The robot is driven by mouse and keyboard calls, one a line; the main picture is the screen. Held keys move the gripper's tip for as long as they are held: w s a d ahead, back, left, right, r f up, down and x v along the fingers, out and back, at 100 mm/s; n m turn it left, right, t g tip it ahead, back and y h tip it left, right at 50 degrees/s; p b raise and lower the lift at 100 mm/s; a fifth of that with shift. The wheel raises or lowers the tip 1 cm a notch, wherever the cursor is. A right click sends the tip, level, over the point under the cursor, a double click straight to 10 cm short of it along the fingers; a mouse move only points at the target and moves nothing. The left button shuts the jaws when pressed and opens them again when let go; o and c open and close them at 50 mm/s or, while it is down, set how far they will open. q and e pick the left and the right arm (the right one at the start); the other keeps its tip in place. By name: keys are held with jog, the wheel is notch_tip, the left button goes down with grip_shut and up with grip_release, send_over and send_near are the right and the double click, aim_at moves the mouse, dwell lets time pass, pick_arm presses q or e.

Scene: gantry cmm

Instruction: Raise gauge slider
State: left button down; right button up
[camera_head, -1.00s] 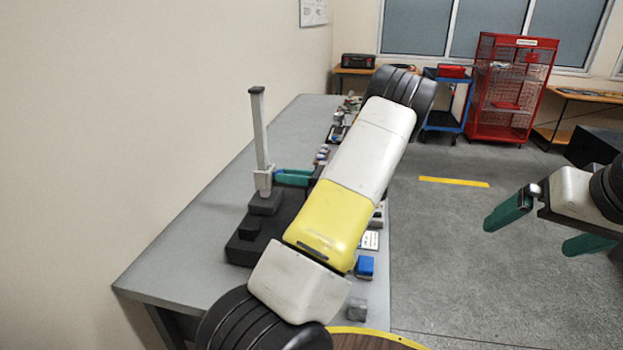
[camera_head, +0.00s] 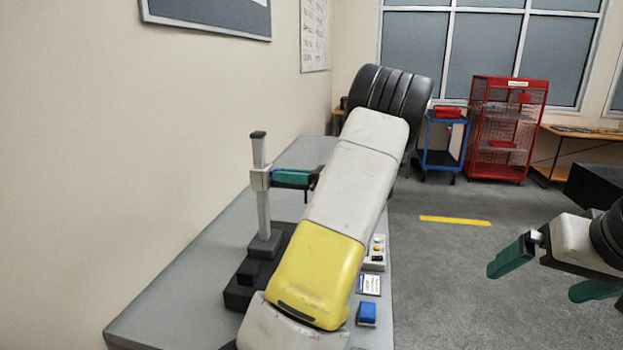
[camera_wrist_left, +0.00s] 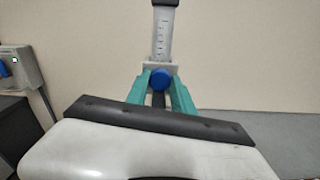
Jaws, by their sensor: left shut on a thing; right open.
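The height gauge is an upright grey column (camera_head: 263,210) on a black base (camera_head: 262,244), at the left of the table. Its slider (camera_head: 261,179) is a light block around the column, in the upper part, a little below the black cap (camera_head: 258,134). My left gripper (camera_head: 275,178) reaches it from the right with green fingers. In the left wrist view the fingers (camera_wrist_left: 160,82) are shut on a blue knob (camera_wrist_left: 161,79) at the front of the slider, below the marked scale (camera_wrist_left: 163,38). My right gripper (camera_head: 545,275) is open and empty, over the floor at the right.
The gauge stands on a grey table (camera_head: 180,290) along the wall. A blue block (camera_head: 367,313) and a small box with buttons (camera_head: 376,252) lie near its right edge. A red cage cart (camera_head: 505,130) and a blue trolley (camera_head: 441,145) stand far back.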

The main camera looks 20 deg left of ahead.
pick_arm(q)
jog(key=c, duration=1.1)
grip_release()
jog(key=d, duration=0.2)
jog(key=w+d, duration=0.1)
jog(key=d, duration=0.4)
jog(key=shift+w+d, duration=0.3)
jog(key=shift+d, duration=0.05)
